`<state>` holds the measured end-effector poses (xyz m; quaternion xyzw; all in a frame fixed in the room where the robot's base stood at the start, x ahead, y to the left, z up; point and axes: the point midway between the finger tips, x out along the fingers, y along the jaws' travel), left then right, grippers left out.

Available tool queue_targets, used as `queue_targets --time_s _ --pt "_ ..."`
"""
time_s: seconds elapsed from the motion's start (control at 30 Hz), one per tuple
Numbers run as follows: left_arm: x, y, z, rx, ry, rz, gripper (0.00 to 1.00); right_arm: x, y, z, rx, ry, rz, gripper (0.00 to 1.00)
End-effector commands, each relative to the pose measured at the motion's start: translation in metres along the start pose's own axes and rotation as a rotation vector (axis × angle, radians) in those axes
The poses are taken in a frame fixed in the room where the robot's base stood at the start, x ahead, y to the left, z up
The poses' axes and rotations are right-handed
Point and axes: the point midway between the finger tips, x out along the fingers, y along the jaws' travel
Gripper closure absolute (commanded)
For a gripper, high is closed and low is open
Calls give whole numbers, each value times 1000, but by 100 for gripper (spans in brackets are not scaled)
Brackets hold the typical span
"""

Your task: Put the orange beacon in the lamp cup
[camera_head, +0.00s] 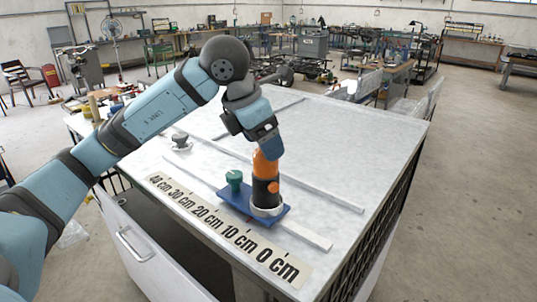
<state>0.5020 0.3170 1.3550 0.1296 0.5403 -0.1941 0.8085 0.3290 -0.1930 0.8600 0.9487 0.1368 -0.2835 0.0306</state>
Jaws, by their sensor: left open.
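The orange beacon (264,166), with a dark lower body, stands upright in the white lamp cup (267,210) at the right end of a small blue plate (232,203). My left gripper (268,150) is right above the beacon, pointing down at its top. Its jaws are open, and part of the beacon's top is hidden by them. I cannot tell whether the fingers touch it. My right gripper is not in view.
A green knob (234,180) stands on the blue plate, left of the cup. Long pale rails (310,188) run across the white table (370,130). A centimetre scale (225,228) lies along the near edge. A grey knobbed piece (180,141) sits at the left. The table's right side is clear.

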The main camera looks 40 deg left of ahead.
Motion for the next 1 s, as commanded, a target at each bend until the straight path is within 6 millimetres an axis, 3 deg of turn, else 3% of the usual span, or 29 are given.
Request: queue_targets --time_s 0.2,0.4,1.0 --pt "-47 0 0 0 -3 3 22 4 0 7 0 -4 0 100" --pt "-72 0 0 -1 -2 1 22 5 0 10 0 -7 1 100" --pt "-78 0 0 0 1 0 22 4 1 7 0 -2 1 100"
